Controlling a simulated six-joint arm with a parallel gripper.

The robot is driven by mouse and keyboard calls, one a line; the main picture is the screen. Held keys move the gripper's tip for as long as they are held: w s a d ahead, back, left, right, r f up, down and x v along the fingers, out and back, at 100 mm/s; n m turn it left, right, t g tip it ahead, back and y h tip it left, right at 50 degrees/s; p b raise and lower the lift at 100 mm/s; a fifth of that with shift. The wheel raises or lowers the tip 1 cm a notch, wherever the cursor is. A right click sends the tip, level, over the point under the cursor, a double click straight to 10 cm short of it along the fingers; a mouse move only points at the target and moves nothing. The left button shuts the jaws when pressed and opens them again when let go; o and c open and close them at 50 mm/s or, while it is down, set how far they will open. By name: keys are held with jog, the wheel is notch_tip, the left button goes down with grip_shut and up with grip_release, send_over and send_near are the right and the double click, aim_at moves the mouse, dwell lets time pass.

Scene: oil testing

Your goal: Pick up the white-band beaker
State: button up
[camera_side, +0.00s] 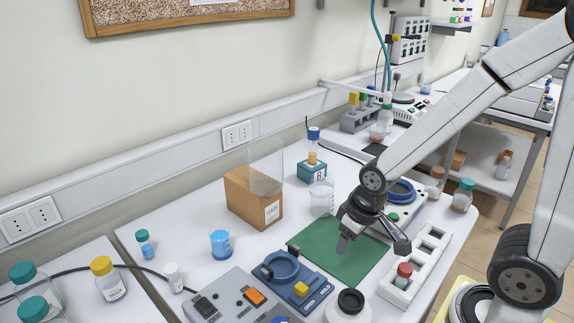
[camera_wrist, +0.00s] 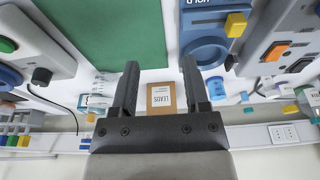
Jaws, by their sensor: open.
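A clear beaker with whitish markings (camera_side: 321,198), which appears to be the white-band beaker, stands upright on the white table, right of the cardboard box. A clear beaker that seems to be the same one shows left of my gripper in the wrist view (camera_wrist: 101,88). A blue-tinted beaker (camera_side: 221,244) stands farther left; it also shows in the wrist view (camera_wrist: 215,88). My gripper (camera_side: 372,243) is above the green mat, in front of and right of the clear beaker, apart from it. In the wrist view the fingers (camera_wrist: 160,68) are spread, with nothing between them.
The cardboard box (camera_side: 240,203) holds a clear sheet. A blue device (camera_side: 308,291) is left of the green mat (camera_side: 345,264), and a white rack with a red-capped bottle (camera_side: 403,275) is right of it. A teal block holding a blue-capped vial (camera_side: 313,168) stands behind the clear beaker.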

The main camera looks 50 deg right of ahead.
jog(key=w+n+g, duration=0.2)
jog(key=n, duration=0.1)
jog(key=n+g+h, duration=0.2)
jog(key=n+h, duration=1.1)
jog(key=n, duration=0.2)
send_near(322, 198)
jog(key=s+d+r, duration=0.1)
jog(key=s+d, duration=0.1)
jog(key=d, duration=0.2)
jog(key=shift+w+d+r+n+t+h, duration=0.2)
jog(key=shift+w+r+n+t+h, duration=0.1)
jog(key=shift+w, duration=0.35)
jog(key=shift+x, duration=1.35)
jog(key=shift+f, duration=0.1)
jog(key=shift+x, duration=2.55)
